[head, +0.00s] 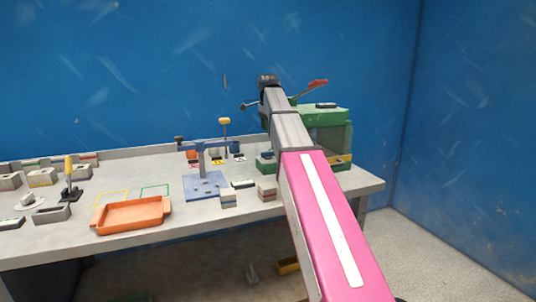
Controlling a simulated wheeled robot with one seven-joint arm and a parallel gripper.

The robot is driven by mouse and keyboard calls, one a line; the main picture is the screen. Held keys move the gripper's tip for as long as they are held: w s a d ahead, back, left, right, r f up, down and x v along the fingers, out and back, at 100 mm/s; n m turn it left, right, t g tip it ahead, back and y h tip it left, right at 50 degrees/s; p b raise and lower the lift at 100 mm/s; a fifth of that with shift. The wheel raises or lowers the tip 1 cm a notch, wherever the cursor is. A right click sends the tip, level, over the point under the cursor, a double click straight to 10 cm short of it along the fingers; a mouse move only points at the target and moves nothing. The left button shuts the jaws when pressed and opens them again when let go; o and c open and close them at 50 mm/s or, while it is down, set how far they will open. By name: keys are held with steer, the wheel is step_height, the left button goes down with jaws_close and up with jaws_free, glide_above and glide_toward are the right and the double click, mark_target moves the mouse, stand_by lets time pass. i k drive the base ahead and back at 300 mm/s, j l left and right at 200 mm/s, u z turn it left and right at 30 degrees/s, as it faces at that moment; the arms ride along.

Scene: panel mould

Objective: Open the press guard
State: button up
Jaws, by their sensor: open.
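The green press (338,118) stands at the right end of the bench. A lever with a red handle (318,83) rises above its top, tilted up to the right. My arm crosses in front of the press and hides its left part. I cannot make out the guard or tell whether it is open or shut. The arm ends in a dark joint above the press's left side. My gripper's jaws do not show; they are hidden behind the arm.
The grey bench (60,245) holds an orange tray (132,214), a blue stand (206,184) and several small blocks and fixtures at the left. A yellow-topped post (224,122) stands left of the press. Blue walls close off the back and right. Floor shows at the right.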

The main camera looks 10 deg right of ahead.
mark_target(333, 159)
steer(key=k+l, duration=0.15)
steer(key=k, duration=0.35)
steer(key=k+l, duration=0.15)
steer(key=k, duration=0.35)
